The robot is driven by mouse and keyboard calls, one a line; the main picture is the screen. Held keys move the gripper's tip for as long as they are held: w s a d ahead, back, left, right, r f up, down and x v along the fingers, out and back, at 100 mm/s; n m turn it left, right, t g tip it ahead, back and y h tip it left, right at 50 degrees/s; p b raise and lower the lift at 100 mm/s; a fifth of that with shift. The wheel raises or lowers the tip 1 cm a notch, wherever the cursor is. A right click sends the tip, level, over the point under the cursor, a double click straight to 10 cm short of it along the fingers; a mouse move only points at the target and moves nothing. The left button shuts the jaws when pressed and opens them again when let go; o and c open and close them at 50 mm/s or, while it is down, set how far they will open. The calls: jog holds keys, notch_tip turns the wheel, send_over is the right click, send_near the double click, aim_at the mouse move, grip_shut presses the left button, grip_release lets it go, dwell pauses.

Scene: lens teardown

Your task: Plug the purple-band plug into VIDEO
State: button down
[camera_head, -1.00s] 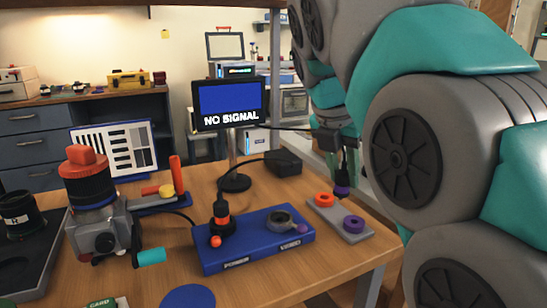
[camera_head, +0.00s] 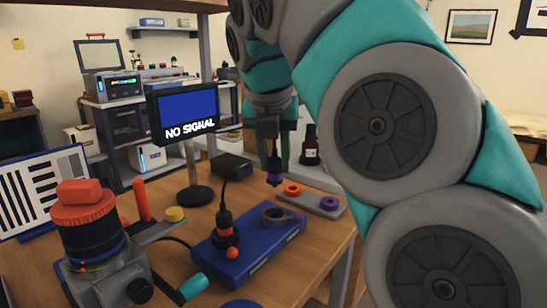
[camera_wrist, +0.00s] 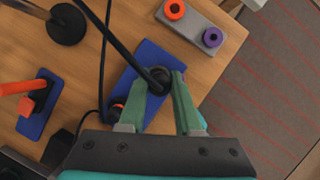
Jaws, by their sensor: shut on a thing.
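My gripper (camera_head: 270,150) is shut on the purple-band plug (camera_head: 274,176), a dark plug with a purple lower end, held upright in the air. In the head view it appears just above and behind the grey ring socket (camera_head: 276,214) on the right part of the blue box (camera_head: 236,262). In the wrist view the plug (camera_wrist: 160,74) sits between my green fingers over the blue box (camera_wrist: 150,55), with its cable running up left. It hides the socket there. The box's front labels are too small to read now. An orange-band plug (camera_head: 225,222) stands in the box's left part.
A grey holder (camera_head: 311,196) with orange and purple rings lies right of the box. The monitor (camera_head: 185,112) reads NO SIGNAL. A red-topped device with a teal-handled crank (camera_head: 193,287) stands at left front. A black box (camera_head: 231,166) lies behind.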

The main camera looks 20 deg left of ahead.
aim_at(274, 181)
jog(key=shift+f+b, duration=0.6)
jog(key=shift+f, duration=2.2)
jog(key=shift+p, duration=0.6)
jog(key=shift+s+f, duration=0.1)
jog(key=shift+f, duration=0.95)
dwell(0.7)
jog(key=c, duration=0.5)
grip_release()
jog(key=shift+r, duration=0.1)
jog(key=shift+v, duration=3.8)
